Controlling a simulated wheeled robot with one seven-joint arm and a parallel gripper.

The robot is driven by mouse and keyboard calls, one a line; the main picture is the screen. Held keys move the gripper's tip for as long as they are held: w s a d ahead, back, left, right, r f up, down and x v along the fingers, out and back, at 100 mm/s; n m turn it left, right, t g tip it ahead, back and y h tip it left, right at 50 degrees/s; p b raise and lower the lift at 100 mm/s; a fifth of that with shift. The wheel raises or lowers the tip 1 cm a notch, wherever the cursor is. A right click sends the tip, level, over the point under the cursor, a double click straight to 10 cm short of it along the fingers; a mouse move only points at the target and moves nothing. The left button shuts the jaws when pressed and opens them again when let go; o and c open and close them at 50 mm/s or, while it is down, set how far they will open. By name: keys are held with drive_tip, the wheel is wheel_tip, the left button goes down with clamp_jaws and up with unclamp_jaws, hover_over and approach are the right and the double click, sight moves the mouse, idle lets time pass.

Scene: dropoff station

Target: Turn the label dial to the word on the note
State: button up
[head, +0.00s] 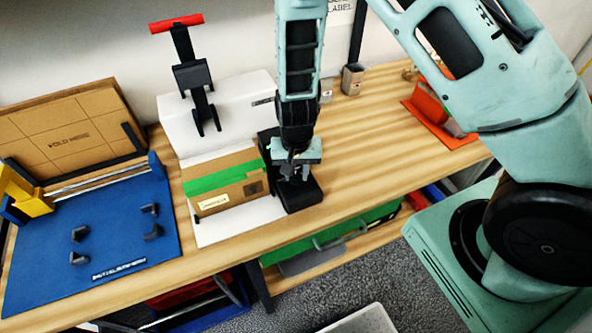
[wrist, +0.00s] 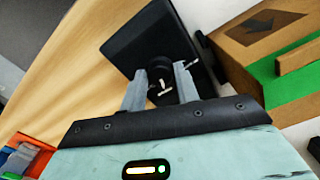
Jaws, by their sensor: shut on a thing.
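The label dial (wrist: 160,68) is a small black knob with a pale pointer mark, on a black unit (wrist: 140,38) in the wrist view. In the head view this black unit (head: 304,196) stands beside the cardboard box, with the dial hidden under my gripper. My gripper (wrist: 160,84) points down at the unit, its two grey fingers shut on the dial from both sides. The gripper (head: 292,172) also shows in the head view. A wall sign (head: 341,5) ends in "LABEL" and is cut off at the top. No note word is readable, nor are any dial markings.
A cardboard box (head: 228,196) with green tape and a white label stands left of the unit, on a white station with a red-handled black lever (head: 190,75). A blue board (head: 100,240) lies far left. An orange holder (head: 440,122) is at right. Bare wood lies between.

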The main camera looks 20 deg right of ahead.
sight(296, 175)
drive_tip(key=shift+m, duration=1)
drive_tip(key=o, duration=1)
drive_tip(key=shift+c, duration=0.2)
drive_tip(key=shift+r, duration=0.15)
wheel_tip(296, 175, up, 17)
drive_tip(key=shift+b, duration=0.35)
drive_tip(key=shift+r, duration=0.1)
drive_tip(key=s+a+r+n+b, duration=0.1)
drive_tip(key=s+a+n+b, duration=0.1)
drive_tip(key=s+n, duration=0.5)
drive_tip(key=s+a+r+n+b, duration=0.1)
drive_tip(key=s+a+n+b, duration=0.2)
drive_tip(key=s+n, duration=0.4)
drive_tip(key=s, duration=0.6)
drive_tip(key=shift+s+a+r+y, duration=0.25)
drive_tip(key=shift+a+r+y, duration=0.05)
drive_tip(key=shift+a, duration=0.05)
